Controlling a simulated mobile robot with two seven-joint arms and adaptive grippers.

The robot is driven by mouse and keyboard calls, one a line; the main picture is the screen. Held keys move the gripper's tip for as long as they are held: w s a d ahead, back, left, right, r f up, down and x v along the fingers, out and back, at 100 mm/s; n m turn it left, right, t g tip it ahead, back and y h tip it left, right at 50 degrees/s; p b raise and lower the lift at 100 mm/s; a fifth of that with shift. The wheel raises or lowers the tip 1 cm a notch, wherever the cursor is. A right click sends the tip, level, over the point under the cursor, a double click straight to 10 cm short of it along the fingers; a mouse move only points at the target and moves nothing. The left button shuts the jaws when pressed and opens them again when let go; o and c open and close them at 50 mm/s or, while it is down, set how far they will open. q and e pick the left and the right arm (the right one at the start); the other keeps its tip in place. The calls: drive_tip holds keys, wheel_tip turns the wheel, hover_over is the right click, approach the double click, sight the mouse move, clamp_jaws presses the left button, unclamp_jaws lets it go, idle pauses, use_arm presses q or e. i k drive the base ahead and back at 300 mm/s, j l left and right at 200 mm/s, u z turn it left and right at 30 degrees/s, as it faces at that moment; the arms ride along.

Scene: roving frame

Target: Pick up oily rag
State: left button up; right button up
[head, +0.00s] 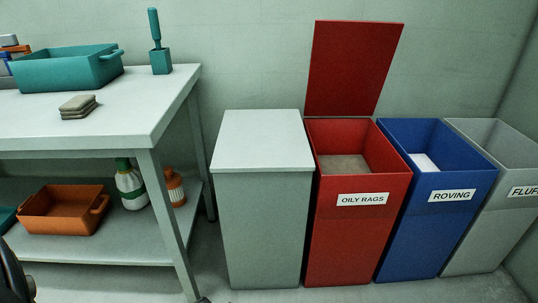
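A small folded grey-brown cloth stack (78,107), which looks like rags, lies on the white worktable (150,110) near its right end. I cannot tell whether it is oily. The red bin (358,235) labelled OILY RAGS stands right of the table with its red lid (352,68) raised upright. Something flat and grey-brown (345,166) shows inside this bin; I cannot tell if it is a rag or the bin's contents. Neither gripper shows clearly; a dark curved part at the lower left edge may be mine.
A teal tray (66,72) and a teal brush in a holder (160,62) stand on the table. A closed grey bin (262,215), an open blue ROVING bin (432,225) and an open grey FLUFF bin (478,240) flank the red one. The lower shelf holds an orange tray (62,222) and bottles.

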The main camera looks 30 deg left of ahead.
sight(78, 106)
drive_tip(key=u, duration=2.1)
